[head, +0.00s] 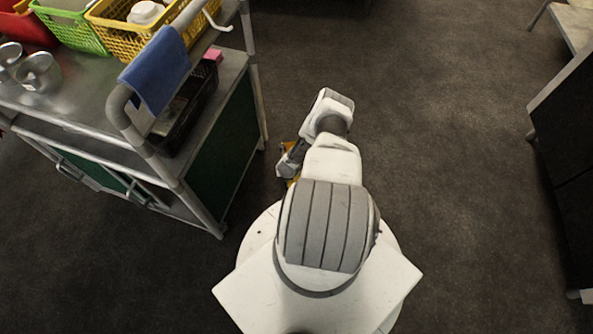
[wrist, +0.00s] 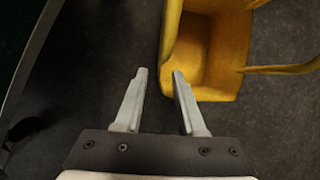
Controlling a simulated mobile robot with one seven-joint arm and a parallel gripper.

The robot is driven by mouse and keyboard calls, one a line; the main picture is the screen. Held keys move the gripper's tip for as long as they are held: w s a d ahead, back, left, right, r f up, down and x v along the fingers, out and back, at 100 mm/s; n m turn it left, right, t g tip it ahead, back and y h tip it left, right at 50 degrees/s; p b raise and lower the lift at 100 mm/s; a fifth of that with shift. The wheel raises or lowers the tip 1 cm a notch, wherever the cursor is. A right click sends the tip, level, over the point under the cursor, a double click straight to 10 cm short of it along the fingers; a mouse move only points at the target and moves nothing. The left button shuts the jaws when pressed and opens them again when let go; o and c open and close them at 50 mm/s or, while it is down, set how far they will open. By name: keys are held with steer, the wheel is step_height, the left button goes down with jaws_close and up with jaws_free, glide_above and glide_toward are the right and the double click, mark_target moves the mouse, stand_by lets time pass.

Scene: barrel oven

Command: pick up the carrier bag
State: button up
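The carrier bag is yellow, with an open top and a strap-like handle. My gripper (wrist: 158,73) is open, with a clear gap between the fingers. In the head view only small yellow bits of the bag (head: 291,181) show beside my gripper (head: 286,166); my arm hides the rest.
A metal cart (head: 175,185) with green panels stands at left, close to my gripper. It carries yellow (head: 125,38) and green baskets, metal cups and a blue cloth (head: 157,72). Dark furniture (head: 565,130) stands at the right edge. The carpet (head: 455,180) between is clear.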

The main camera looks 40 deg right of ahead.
steer(key=shift+b+x, duration=1.8)
steer(key=shift+x, duration=1)
steer(key=shift+w+r, duration=0.1)
jaws_close()
